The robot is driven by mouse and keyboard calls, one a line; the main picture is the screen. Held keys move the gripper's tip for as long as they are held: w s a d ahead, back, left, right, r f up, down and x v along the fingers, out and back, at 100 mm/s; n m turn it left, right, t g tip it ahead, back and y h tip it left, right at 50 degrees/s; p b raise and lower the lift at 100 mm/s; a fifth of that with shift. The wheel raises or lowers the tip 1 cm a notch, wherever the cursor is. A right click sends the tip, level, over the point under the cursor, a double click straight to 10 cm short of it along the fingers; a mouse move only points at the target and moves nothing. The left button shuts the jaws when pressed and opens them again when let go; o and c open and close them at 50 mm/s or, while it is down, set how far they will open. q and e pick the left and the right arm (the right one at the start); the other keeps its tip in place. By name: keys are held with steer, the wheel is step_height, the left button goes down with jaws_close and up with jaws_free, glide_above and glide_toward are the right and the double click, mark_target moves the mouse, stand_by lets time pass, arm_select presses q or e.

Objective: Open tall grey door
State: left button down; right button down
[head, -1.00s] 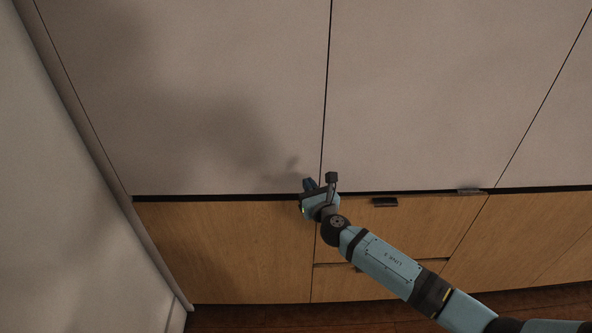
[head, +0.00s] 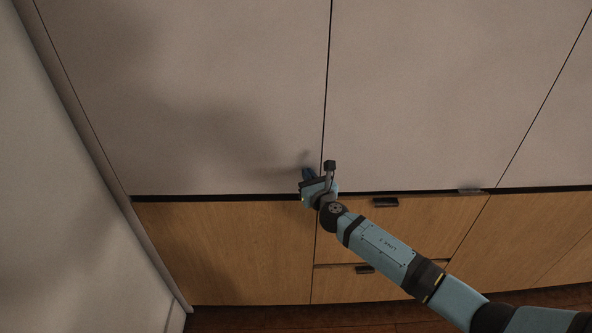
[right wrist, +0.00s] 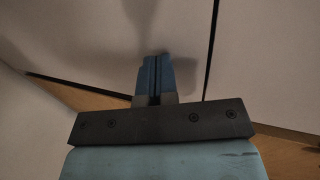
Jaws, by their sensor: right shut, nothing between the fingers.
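Tall grey doors fill the upper part of the head view: a left door (head: 190,90) and a middle door (head: 430,90), with a thin vertical gap between them. Both look closed. My right gripper (head: 306,174) is at the lower right corner of the left door, just left of the gap. In the right wrist view its blue fingers (right wrist: 153,78) are together with nothing between them, pointing at the grey door surface. I cannot tell whether the fingertips touch the door. My left gripper does not show.
Wooden fronts (head: 225,250) lie below the grey doors, with dark handles (head: 385,202) on the drawers. A small grey handle (head: 470,190) sits at the middle door's lower right. A pale wall (head: 60,210) stands at the left.

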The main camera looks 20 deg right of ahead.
steer(key=s+a+p, duration=0.3)
steer(key=s, duration=0.9)
steer(key=shift+s+a, duration=0.15)
steer(key=shift+a, duration=0.1)
stand_by(1.1)
